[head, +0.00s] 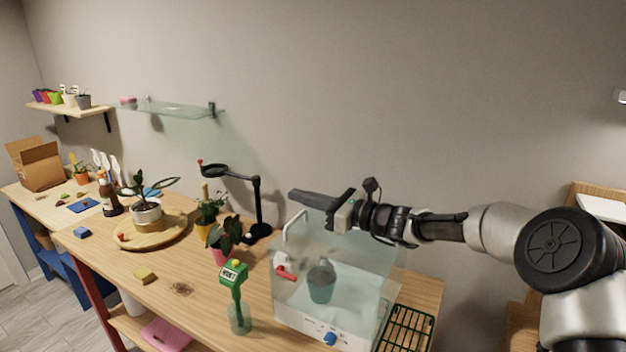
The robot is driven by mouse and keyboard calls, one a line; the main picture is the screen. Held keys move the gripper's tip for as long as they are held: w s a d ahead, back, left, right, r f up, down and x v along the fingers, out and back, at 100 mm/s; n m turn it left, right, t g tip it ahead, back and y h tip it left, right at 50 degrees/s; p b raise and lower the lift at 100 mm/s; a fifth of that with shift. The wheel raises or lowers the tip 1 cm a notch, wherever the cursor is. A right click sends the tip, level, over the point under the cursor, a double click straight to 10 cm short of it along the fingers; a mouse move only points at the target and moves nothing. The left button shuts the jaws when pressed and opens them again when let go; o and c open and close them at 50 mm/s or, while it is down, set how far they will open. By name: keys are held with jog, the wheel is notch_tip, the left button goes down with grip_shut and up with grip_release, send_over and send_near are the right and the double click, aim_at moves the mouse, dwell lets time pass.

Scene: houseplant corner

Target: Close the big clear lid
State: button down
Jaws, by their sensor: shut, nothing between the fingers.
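The clear propagator box (345,290) stands on the table right of centre, on a white base with a blue knob. Its big clear lid (375,262) is see-through, so its edges and exact angle are hard to tell. A white arched handle (295,227) shows at its upper left, and a red latch (286,272) is on the front left. A teal pot (321,283) is inside the box. My gripper (296,196) is shut and empty, pointing left above the box. My gripper and wrist cover part of the view behind the lid; I cannot tell if they touch it.
A green moisture meter (234,275), potted plants (225,240) and a black magnifier stand (257,208) are left of the box. A slatted tray (408,328) is at its right. A round wooden board (165,235) holds a larger plant. Table space in front left is mostly free.

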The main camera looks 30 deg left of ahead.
jog(key=shift+a+f+h+p, duration=0.15)
jog(key=shift+a+f+h, duration=0.15)
jog(key=shift+f, duration=0.4)
jog(key=shift+a+f+h+p, duration=0.15)
jog(key=shift+a+f+h, duration=0.15)
jog(key=shift+f, duration=0.35)
jog(key=shift+a+f+h+p, duration=0.2)
jog(key=shift+f+h, duration=0.2)
jog(key=shift+f, duration=0.3)
notch_tip(320, 180, up, 14)
jog(key=d+p, duration=0.1)
jog(key=d, duration=0.1)
jog(key=shift+d+f, duration=0.15)
jog(key=shift+d, duration=0.2)
